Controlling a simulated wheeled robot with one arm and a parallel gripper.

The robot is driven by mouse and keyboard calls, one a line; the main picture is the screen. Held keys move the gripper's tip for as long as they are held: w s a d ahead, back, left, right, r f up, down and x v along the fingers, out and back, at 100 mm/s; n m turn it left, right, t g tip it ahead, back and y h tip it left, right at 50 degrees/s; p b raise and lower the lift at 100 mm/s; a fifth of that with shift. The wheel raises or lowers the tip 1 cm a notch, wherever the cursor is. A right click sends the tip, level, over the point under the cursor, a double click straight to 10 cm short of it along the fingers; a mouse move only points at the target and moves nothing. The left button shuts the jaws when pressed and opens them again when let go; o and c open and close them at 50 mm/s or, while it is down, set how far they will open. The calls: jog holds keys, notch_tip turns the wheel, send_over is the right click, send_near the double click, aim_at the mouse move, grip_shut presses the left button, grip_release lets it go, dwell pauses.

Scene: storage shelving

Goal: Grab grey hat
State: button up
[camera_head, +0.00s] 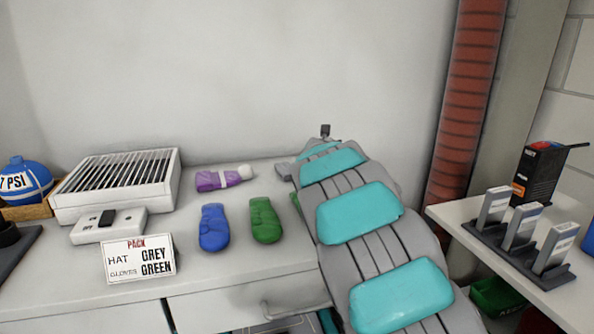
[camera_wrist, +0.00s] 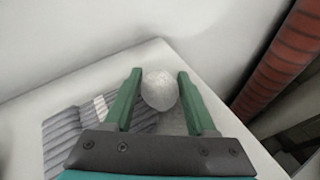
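The grey hat (camera_wrist: 72,130) lies on the counter in the wrist view, with a ribbed knit body, a small white tag and a pale round pom-pom. The gripper's dark base hides part of the hat. In the head view my arm covers the gripper and most of that spot; a small grey piece (camera_head: 284,171) showing left of the arm may be the hat.
A sign (camera_head: 138,260) reads "PACK HAT GREY GLOVES GREEN". A purple hat (camera_head: 223,179), blue mitten (camera_head: 214,228) and green mitten (camera_head: 265,220) lie on the counter (camera_head: 225,275). A red ribbed column (camera_wrist: 285,60) stands right of the counter; a wall runs behind.

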grip_shut()
jog(key=shift+r, duration=0.1)
dwell(0.3)
